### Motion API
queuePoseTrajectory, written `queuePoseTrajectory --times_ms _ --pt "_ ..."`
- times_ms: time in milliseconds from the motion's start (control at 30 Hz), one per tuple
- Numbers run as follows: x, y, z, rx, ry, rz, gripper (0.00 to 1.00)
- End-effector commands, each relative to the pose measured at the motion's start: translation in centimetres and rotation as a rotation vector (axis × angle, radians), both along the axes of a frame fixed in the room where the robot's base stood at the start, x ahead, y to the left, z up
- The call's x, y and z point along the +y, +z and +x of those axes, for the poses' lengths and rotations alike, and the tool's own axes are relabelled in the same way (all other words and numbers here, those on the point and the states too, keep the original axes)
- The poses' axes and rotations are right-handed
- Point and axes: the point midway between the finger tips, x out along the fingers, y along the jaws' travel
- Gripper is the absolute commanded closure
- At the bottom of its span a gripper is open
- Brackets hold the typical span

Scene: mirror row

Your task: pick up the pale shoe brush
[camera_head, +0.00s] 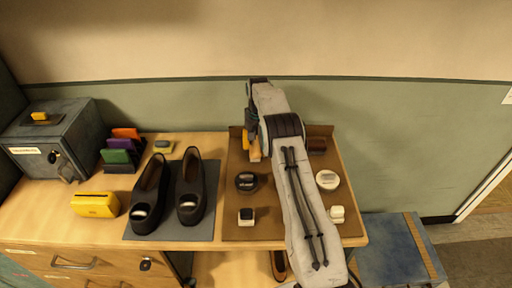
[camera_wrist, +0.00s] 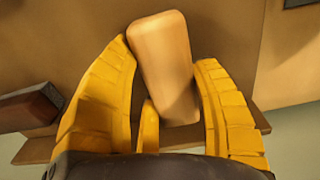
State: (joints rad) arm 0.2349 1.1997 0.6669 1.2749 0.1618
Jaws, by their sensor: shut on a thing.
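The pale shoe brush (camera_wrist: 165,60) is a light tan block with rounded edges. In the wrist view it stands slightly tilted between the yellow fingers of my gripper (camera_wrist: 166,57), which is shut on it. In the head view my gripper (camera_head: 253,143) is over the back left of the brown tray (camera_head: 232,205). A small pale part of the brush (camera_head: 256,157) shows below the fingers there; the rest is hidden by my gripper. I cannot tell whether the brush still touches the tray.
A dark brown brush (camera_head: 317,145) lies at the tray's back right. Round tins (camera_head: 246,181) (camera_head: 327,180) and small jars (camera_head: 246,216) (camera_head: 337,214) stand on the tray. Black shoes (camera_head: 148,195) on a grey mat (camera_head: 205,234) are to the left. The wall is close behind.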

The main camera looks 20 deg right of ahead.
Motion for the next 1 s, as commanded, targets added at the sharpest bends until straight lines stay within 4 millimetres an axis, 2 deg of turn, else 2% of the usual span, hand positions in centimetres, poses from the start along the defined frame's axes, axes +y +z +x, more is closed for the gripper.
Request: queuePoseTrajectory --times_ms 267,567,833,1000 --pt "0.0 0.8 0.1 -0.002 0.0 -0.001 0.78" --pt "0.0 4.0 0.1 -0.004 0.0 -0.001 0.78" --pt "-2.0 5.5 -1.8 -0.002 -0.003 -0.001 0.78" --pt "-4.1 7.2 -3.7 -0.003 -0.004 -0.001 0.78"
